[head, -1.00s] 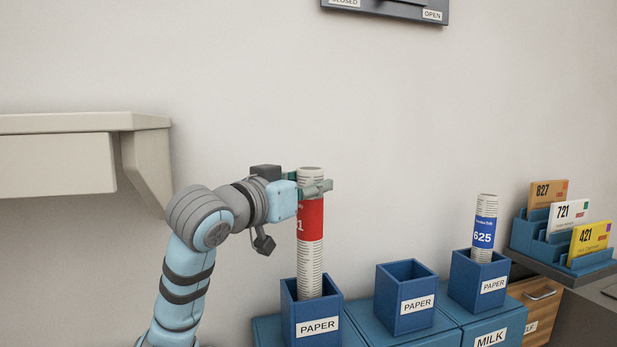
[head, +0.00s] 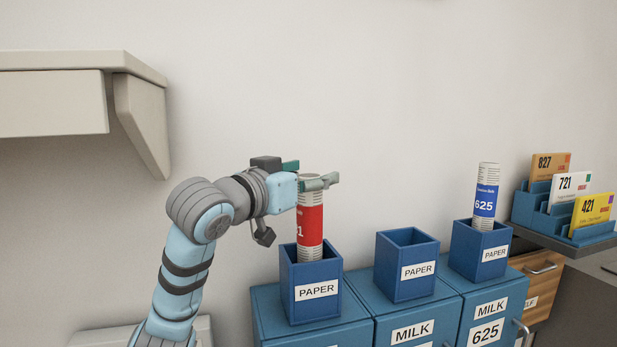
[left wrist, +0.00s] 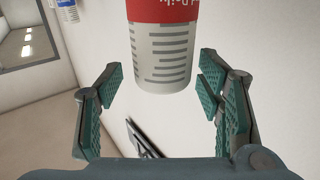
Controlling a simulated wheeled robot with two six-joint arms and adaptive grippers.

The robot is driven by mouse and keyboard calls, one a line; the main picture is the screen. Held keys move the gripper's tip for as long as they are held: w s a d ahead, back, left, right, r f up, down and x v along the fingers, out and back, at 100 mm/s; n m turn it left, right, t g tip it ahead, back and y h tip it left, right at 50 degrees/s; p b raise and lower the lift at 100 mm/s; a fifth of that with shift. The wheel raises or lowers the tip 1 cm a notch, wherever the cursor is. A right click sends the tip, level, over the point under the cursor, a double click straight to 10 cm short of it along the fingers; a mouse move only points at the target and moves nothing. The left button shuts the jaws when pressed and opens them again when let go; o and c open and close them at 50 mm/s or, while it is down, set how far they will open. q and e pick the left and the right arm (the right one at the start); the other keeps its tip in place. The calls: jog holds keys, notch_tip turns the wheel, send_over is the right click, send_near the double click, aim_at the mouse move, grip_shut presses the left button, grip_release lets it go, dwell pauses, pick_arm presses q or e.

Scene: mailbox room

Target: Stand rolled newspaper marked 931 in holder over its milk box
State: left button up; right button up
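The rolled newspaper (head: 310,222) has a red band; only a "1" of its number shows, the rest hidden. It stands nearly upright in the leftmost blue PAPER holder (head: 317,309), its lower part inside. That holder sits on the left milk box (head: 341,334), whose number is out of view. My left gripper (head: 307,176) is around the newspaper's top. In the left wrist view, its green-padded fingers (left wrist: 160,82) are open, with gaps on both sides of the newspaper (left wrist: 162,50). My right gripper is not in view.
An empty PAPER holder (head: 406,284) stands in the middle. The right holder (head: 480,262) has a blue-banded newspaper 625 (head: 485,203) over milk box 625 (head: 487,331). A card rack (head: 590,236) stands at far right. A pale shelf (head: 60,100) juts out at upper left.

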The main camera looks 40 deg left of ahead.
pick_arm(q)
jog(key=s, duration=0.7)
jog(key=shift+s+d, duration=0.3)
jog(key=shift+w, duration=0.15)
dwell(0.4)
